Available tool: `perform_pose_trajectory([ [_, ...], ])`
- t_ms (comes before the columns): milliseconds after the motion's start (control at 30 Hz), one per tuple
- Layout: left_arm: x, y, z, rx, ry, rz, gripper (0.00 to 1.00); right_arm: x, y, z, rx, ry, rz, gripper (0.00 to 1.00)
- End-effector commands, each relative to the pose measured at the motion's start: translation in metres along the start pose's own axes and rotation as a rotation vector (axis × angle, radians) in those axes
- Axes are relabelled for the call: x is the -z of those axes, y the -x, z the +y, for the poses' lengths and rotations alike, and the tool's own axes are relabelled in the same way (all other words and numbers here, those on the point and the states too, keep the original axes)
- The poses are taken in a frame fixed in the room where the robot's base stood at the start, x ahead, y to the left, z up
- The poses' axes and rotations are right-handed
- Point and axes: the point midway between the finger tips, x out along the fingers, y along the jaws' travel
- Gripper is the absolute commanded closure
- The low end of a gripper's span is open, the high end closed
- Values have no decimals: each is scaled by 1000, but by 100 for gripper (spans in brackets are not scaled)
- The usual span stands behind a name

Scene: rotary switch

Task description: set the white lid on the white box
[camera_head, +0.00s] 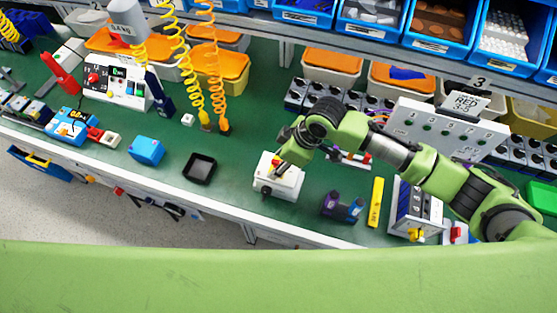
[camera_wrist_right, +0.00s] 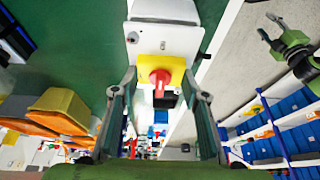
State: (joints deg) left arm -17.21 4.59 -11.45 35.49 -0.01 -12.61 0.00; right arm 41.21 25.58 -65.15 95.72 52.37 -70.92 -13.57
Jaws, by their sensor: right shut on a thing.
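The white box (camera_head: 278,188) stands near the front edge of the green bench in the head view; part of it shows at the top of the right wrist view (camera_wrist_right: 166,10). The white lid (camera_wrist_right: 148,42) carries a yellow plate with a red rotary knob. My right gripper (camera_head: 279,167) points down at the top of the box. I cannot tell whether lid and box touch. My left gripper (camera_wrist_right: 276,32) shows open and empty.
A black tray (camera_head: 200,169) and a blue box (camera_head: 147,150) stand left of the white box. A purple-and-dark part (camera_head: 342,207) and a yellow block (camera_head: 376,202) stand to its right. Coiled hoses (camera_head: 216,70) hang behind. Bare bench lies between tray and box.

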Motion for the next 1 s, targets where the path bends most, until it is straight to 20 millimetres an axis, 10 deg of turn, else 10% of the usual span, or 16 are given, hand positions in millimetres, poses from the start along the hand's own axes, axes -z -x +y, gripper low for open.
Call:
perform_pose_trajectory([
  [800, 0, -5, 0, 0, 0, 1, 60, -5, -14, 0, 0, 1, 2, 82],
  [833, 0, -5, 0, 0, 0, 1, 60, -5, -13, 0, 0, 1, 2, 51],
  [867, 0, -5, 0, 0, 0, 1, 60, -4, -13, 0, 0, 1, 2, 43],
  [1000, 0, -5, 0, 0, 0, 1, 60, -5, -13, 0, 0, 1, 2, 39],
])
